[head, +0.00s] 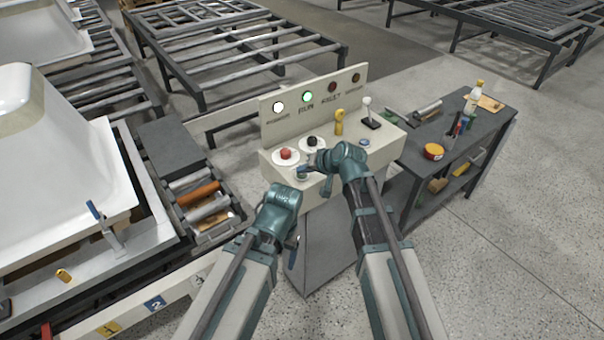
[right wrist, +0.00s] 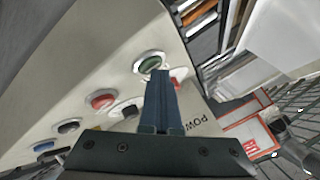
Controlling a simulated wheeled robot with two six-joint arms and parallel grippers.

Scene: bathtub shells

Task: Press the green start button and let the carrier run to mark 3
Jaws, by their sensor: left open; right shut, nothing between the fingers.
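The pale control console (head: 375,143) stands in the middle of the head view. The green start button (right wrist: 150,62) shows in the right wrist view, near a red button (right wrist: 103,101). My right gripper (head: 303,171) is shut and empty, its fingertips at the console's front left corner. In the right wrist view its shut fingers (right wrist: 161,75) overlap the green button's lower edge; I cannot tell whether they touch. My left gripper (head: 293,245) is open, low in front of the console. The carrier (head: 120,245) bears a white tub shell (head: 65,175). Mark 3 (head: 200,280) is partly covered by my left arm.
The green RUN lamp (head: 308,97) and a white lamp (head: 279,107) are lit. Mark 1 (head: 108,328) and mark 2 (head: 155,303) lie along the rail. Rollers (head: 200,194) lie right of the carrier. A dark tool bench (head: 470,155) stands right of the console.

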